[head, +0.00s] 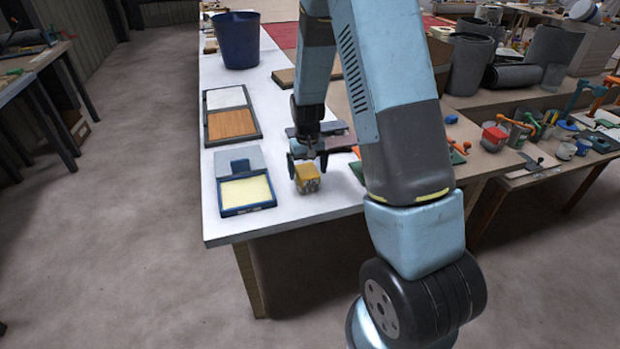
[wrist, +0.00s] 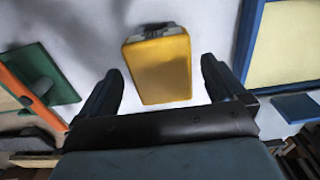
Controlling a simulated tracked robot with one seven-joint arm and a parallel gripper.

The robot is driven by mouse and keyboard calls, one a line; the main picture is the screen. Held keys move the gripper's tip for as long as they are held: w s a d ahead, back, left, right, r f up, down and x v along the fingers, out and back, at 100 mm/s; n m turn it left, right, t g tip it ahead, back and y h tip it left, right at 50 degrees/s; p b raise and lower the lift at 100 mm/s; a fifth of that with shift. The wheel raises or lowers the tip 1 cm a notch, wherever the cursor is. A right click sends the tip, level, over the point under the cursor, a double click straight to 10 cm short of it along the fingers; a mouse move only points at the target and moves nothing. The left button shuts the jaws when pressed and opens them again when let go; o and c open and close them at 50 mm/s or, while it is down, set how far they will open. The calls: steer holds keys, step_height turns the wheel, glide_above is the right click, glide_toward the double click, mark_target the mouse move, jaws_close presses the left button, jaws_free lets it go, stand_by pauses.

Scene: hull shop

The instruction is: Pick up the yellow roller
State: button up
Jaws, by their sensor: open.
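The yellow roller (head: 307,176) lies on the white tabletop near its front edge, just right of a blue-framed tray. In the wrist view the roller (wrist: 160,68) shows as a yellow block with a grey end at the top, ahead of and between my two fingers. My gripper (head: 307,163) is over the roller in the head view. In the wrist view my gripper (wrist: 160,85) is open, with nothing held between its fingers. The height gap between fingers and roller is hard to judge.
The blue-framed tray with a pale yellow pad (head: 247,191) is left of the roller. A frame with white and wooden panels (head: 231,115) and a dark blue bin (head: 237,41) stand farther back. A green and orange item (wrist: 45,78) lies on the other side. The front table corner is clear.

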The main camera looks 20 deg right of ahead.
steer(key=shift+a+f, duration=0.1)
steer(key=shift+f, duration=1.35)
steer(key=shift+c, duration=0.5)
steer(key=c, duration=1.4)
steer(key=shift+r, duration=0.15)
steer(key=shift+r, duration=0.3)
step_height(320, 180, up, 2)
steer(key=shift+w+r, duration=0.1)
steer(key=s+a+r, duration=0.1)
steer(key=s+r, duration=0.9)
steer(key=s, duration=0.4)
steer(key=shift+a, duration=0.4)
